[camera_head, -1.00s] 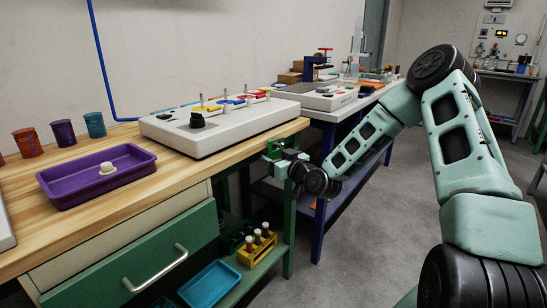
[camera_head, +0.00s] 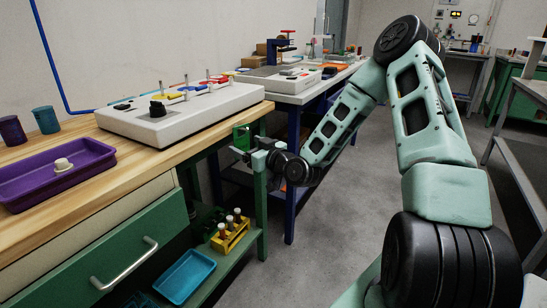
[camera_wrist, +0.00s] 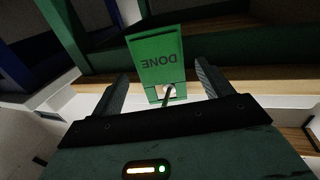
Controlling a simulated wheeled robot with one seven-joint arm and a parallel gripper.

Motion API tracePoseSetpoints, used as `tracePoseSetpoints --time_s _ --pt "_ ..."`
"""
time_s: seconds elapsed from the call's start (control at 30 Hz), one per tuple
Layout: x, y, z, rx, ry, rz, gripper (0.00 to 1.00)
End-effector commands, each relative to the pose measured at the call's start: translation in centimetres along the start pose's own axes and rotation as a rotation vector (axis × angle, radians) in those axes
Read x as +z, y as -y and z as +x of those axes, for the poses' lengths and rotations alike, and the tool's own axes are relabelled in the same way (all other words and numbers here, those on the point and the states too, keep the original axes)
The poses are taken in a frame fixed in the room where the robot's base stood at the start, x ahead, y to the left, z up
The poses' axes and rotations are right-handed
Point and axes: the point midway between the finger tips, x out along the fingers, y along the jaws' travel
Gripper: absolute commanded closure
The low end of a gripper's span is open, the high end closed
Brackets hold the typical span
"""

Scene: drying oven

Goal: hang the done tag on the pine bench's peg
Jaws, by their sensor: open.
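The green done tag (camera_wrist: 156,62) shows in the wrist view with its lettering upside down. Its pale holed end (camera_wrist: 160,92) lies at the pine bench's edge, and a thin dark peg (camera_wrist: 169,97) sticks out there, seemingly through the hole. My gripper (camera_wrist: 161,70) is open, with one finger on each side of the tag and visible gaps to both. In the head view the tag (camera_head: 241,138) is at the right end of the pine bench (camera_head: 150,167), just beyond my gripper (camera_head: 246,154). The peg is too small to make out there.
A white control box (camera_head: 180,115) and a purple tray (camera_head: 50,174) stand on the bench. A blue tray (camera_head: 184,276) and a yellow rack (camera_head: 231,236) sit on the shelf below. A blue-framed table (camera_head: 295,90) stands behind; the floor to the right is open.

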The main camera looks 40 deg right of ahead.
Motion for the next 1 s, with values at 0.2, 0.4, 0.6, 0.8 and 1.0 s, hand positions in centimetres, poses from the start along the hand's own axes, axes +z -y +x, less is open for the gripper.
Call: tracePoseSetpoints --time_s 0.2,0.4,0.6,0.8,1.0 --pt "0.0 -0.1 -5.4 0.002 0.002 0.0 0.21" --pt "0.0 -0.1 -10.2 0.003 0.003 0.001 0.21" --pt "-0.8 -0.2 -11.1 0.002 0.001 0.004 0.21" --pt "-0.5 -0.1 -12.2 0.001 0.001 0.003 0.21" --pt "-0.2 0.0 -12.8 0.001 0.0 0.001 0.21"
